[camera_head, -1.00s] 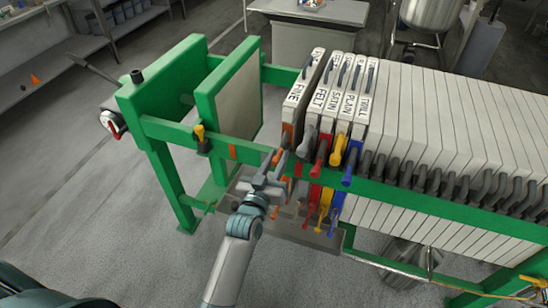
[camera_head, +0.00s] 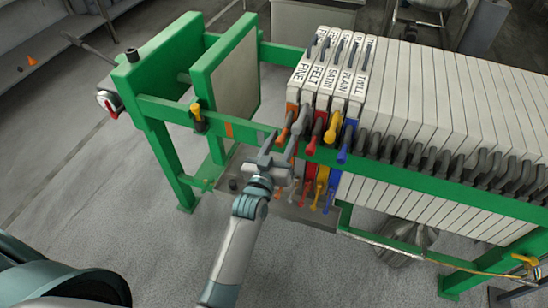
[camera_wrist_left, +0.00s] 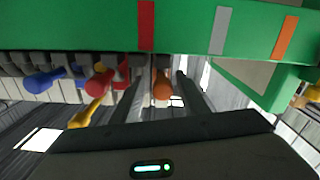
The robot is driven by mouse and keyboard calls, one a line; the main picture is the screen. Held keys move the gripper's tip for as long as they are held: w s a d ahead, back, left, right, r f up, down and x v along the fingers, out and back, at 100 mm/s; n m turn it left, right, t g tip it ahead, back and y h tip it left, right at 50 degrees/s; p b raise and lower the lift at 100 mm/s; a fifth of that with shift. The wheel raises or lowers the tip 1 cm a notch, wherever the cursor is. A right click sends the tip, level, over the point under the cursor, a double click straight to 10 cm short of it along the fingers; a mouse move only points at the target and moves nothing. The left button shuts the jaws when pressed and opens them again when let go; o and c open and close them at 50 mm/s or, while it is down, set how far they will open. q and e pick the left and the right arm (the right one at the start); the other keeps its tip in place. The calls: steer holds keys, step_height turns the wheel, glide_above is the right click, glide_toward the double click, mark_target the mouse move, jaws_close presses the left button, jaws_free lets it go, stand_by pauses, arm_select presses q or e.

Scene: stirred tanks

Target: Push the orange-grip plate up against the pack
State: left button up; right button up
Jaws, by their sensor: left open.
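The orange-grip plate, labelled FINE (camera_head: 304,68), stands upright at the left end of the pack. No clear gap shows between it and the FELT plate (camera_head: 320,72) in the head view. The pack (camera_head: 420,95) of pale plates runs to the right. My left gripper (camera_head: 280,150) is at the near rail by the orange grip (camera_head: 285,127), with its jaws open. In the left wrist view the orange grip (camera_wrist_left: 162,85) shows between the two fingers (camera_wrist_left: 160,80); contact cannot be told. My right gripper is not in view.
A pale-faced green plate (camera_head: 230,75) stands apart to the left, with free room before the pack. Red, yellow and blue grips (camera_head: 347,140) crowd to the right. A grey tray (camera_head: 300,212) lies below.

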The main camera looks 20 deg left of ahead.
arm_select(q)
steer(key=shift+s+f, duration=0.1)
steer(key=shift+s, duration=0.55)
steer(key=s+b, duration=0.4)
steer(key=s, duration=1.2)
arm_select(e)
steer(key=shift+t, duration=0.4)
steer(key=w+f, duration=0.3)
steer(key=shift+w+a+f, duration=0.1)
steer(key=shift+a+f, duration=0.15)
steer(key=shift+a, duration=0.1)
